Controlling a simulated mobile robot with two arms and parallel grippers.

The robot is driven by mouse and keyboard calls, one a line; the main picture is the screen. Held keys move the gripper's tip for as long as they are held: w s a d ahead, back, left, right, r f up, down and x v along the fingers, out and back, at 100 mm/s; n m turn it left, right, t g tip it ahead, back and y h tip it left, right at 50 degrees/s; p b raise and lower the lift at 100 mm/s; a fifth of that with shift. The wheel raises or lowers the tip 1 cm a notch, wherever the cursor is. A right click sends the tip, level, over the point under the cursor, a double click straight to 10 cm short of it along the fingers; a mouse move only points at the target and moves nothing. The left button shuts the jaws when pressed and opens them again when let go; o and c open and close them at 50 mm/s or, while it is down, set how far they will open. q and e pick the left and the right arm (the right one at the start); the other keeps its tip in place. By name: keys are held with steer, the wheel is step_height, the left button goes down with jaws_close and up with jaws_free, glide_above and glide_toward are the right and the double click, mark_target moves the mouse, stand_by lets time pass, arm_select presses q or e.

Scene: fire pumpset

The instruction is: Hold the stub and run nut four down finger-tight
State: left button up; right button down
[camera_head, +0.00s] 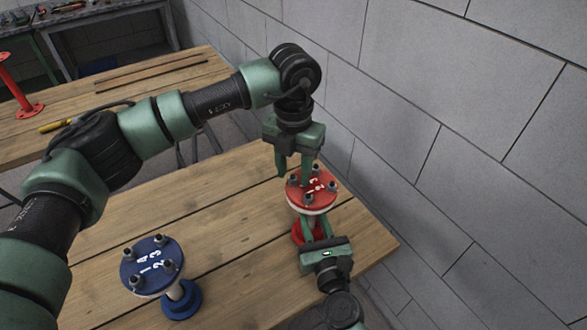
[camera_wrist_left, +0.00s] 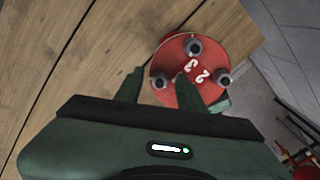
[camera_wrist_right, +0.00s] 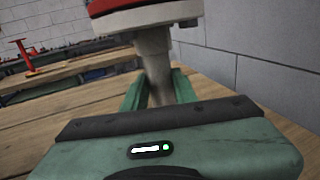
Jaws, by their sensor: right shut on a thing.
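The red flange (camera_head: 313,191), with white numerals and several nuts on studs, tops an upright stub. The pale stub pipe (camera_wrist_right: 154,66) stands between the fingers of my right gripper (camera_head: 316,226), which is shut on it below the flange. In the left wrist view, the flange's nuts (camera_wrist_left: 193,47) show beyond the fingertips. One fingertip overlaps the flange, and any nut behind it is hidden. I cannot tell which nut is number four.
A blue flanged stub (camera_head: 152,265) with several nuts stands on the wooden table (camera_head: 225,230) at lower left. A block wall (camera_head: 430,100) runs close along the right. Another table (camera_head: 120,95) with a red stub (camera_head: 22,90) is at the back left.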

arm_select(q)
jaws_close()
